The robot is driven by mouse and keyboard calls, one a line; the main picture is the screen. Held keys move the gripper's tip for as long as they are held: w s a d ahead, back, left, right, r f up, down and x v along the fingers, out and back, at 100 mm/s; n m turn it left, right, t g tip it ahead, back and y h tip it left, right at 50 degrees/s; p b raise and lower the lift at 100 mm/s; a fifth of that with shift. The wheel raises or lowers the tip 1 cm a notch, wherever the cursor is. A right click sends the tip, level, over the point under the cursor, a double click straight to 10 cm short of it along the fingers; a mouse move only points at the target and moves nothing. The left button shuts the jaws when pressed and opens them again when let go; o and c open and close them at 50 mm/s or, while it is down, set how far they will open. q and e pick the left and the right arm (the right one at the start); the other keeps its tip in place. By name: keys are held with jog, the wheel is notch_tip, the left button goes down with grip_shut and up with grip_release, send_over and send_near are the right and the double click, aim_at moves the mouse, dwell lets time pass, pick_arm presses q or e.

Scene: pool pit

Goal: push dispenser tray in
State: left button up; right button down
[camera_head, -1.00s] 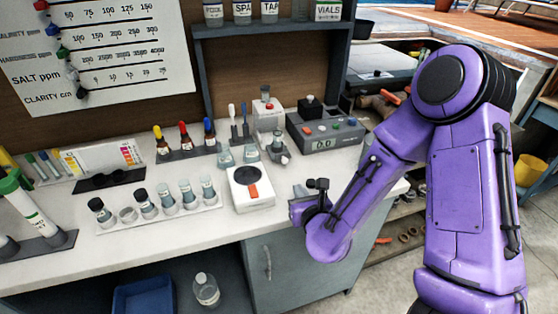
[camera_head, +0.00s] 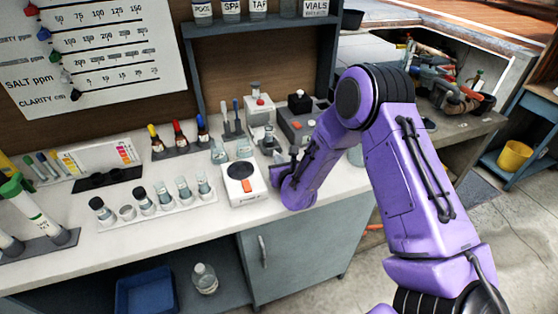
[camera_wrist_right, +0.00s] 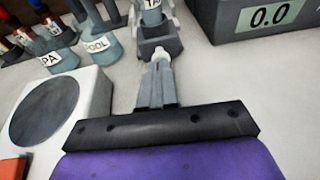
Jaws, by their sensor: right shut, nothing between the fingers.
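The dispenser (camera_head: 258,112) is a pale unit with a red button, at the back of the white counter. Its low grey tray (camera_head: 268,148) sticks out at the front. In the right wrist view the tray (camera_wrist_right: 160,46) is a dark grey block with a clear vial labelled "TA" (camera_wrist_right: 152,16) standing on it. My right gripper (camera_head: 281,158) is shut and empty, in front of the tray. In the right wrist view its fingertips (camera_wrist_right: 160,58) point at the tray's front face; I cannot tell whether they touch it. My left gripper is not in view.
A white device with a dark round plate (camera_head: 240,172) stands left of my right gripper. A grey meter (camera_head: 300,126) is behind to the right, reading "0.0" in the wrist view. Flasks (camera_wrist_right: 92,48) stand left of the tray. A vial rack (camera_head: 160,205) lies further left.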

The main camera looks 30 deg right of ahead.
aim_at(270, 143)
jog(key=shift+w+f, duration=0.1)
jog(key=shift+w+f+b, duration=0.15)
jog(key=shift+w+b, duration=0.15)
jog(key=shift+b, duration=0.05)
jog(key=w+b, duration=0.1)
jog(key=w, duration=0.1)
jog(key=w+d+b, duration=0.1)
jog(key=w+b, duration=0.1)
jog(key=w, duration=0.1)
jog(key=w+d+b, duration=0.1)
jog(key=w, duration=0.2)
jog(key=shift+d+b, duration=0.1)
jog(key=shift+b, duration=0.25)
jog(key=shift+r, duration=0.5)
